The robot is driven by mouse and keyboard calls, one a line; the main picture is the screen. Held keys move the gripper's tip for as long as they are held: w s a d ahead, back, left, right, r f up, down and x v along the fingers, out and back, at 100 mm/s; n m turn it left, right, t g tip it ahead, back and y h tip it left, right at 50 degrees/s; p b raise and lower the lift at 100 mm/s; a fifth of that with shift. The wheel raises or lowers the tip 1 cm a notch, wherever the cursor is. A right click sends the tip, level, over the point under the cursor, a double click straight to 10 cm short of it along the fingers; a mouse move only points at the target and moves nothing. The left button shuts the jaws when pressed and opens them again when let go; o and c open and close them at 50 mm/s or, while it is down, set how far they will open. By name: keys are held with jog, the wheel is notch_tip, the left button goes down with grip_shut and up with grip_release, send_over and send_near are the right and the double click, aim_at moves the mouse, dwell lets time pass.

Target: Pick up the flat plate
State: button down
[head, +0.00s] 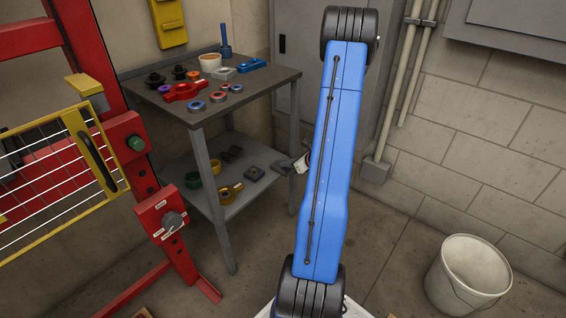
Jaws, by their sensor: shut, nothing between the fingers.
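A small workbench (268,88) with a dark top and a lower shelf (233,203) stands left of my blue arm. I cannot tell for sure which part is the flat plate. A light grey flattish block (222,73) lies on the top beside a white cup. A dark grey squarish piece (254,174) lies on the lower shelf.
The bench top also holds a red part (184,92), a blue part (251,64), the white cup (210,62) and several rings. A red frame (122,140) with a yellow guard stands left. A white bucket (468,277) stands right. Floor between bench and bucket is partly hidden by my arm.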

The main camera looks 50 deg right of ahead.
jog(key=shift+s+a+f, duration=0.15)
jog(key=shift+s+f, duration=0.2)
jog(key=shift+f, duration=0.1)
jog(key=shift+r, duration=0.6)
jog(key=shift+d+r, duration=0.1)
jog(key=shift+d, duration=0.1)
